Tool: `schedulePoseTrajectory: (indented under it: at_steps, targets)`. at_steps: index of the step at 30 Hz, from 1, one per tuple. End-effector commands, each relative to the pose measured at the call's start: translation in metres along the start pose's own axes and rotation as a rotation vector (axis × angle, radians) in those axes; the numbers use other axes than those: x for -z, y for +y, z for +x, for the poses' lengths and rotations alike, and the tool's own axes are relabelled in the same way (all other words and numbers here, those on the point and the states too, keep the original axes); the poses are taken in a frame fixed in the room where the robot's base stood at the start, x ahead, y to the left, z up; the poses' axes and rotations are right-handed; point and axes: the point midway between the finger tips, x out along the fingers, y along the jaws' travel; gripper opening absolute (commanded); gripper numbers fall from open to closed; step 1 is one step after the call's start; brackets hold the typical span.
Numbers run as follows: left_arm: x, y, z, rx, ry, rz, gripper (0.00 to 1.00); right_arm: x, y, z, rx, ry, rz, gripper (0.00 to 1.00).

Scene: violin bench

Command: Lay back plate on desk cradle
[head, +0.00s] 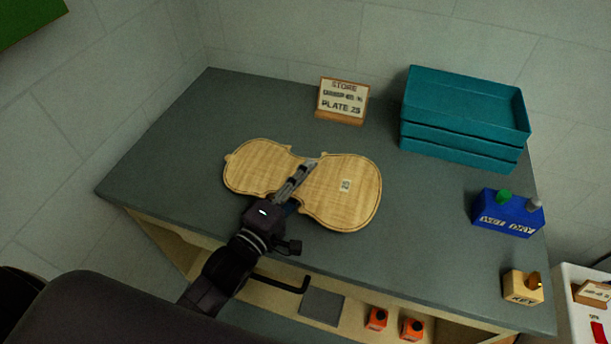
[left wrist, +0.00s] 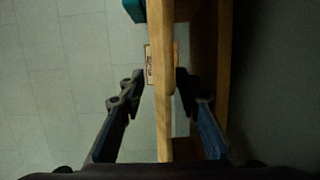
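The back plate (head: 345,190), pale wood in a violin outline with a small label, shows broad face up above the grey desk in the head view. My left gripper (head: 307,168) reaches across its waist from the front. In the left wrist view the plate (left wrist: 163,110) is edge-on between the two fingers, with a thin gap showing on each side. A second wooden edge (left wrist: 222,70) runs to its right there; I cannot tell whether it is the cradle. No cradle shows clearly in the head view; the plate hides what is under it. My right gripper is out of view.
A sign (head: 342,101) and stacked teal trays (head: 464,110) stand at the back of the desk (head: 180,150). A blue block (head: 507,216) and a KEY block (head: 522,287) sit at the right. Orange items (head: 376,318) lie on the shelf below. The desk's left side is clear.

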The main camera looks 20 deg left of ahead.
Motion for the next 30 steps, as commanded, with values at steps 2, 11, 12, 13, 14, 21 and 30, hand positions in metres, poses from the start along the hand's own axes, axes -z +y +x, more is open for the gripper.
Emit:
schedulePoseTrajectory:
  at_steps: [2, 11, 12, 13, 14, 21, 30]
  targets:
    - [0.000, 0.000, 0.000, 0.000, 0.000, 0.000, 0.31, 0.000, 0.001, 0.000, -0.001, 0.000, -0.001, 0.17]
    - [0.000, -0.002, -0.015, 0.005, 0.000, -0.001, 0.31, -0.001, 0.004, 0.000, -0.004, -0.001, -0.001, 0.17]
    - [0.000, -0.002, -0.021, 0.005, 0.000, -0.001, 0.31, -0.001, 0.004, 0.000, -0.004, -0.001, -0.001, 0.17]
    - [0.000, -0.002, -0.025, 0.005, 0.000, 0.000, 0.31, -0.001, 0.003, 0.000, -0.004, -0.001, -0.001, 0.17]
    - [0.000, -0.002, -0.030, 0.005, 0.000, 0.000, 0.31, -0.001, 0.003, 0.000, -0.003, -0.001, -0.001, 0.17]
    - [0.000, -0.002, -0.073, 0.005, 0.000, 0.000, 0.31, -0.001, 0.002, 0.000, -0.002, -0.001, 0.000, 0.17]
    - [0.000, -0.001, -0.111, 0.002, 0.000, 0.000, 0.31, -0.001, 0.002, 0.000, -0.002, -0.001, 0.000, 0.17]
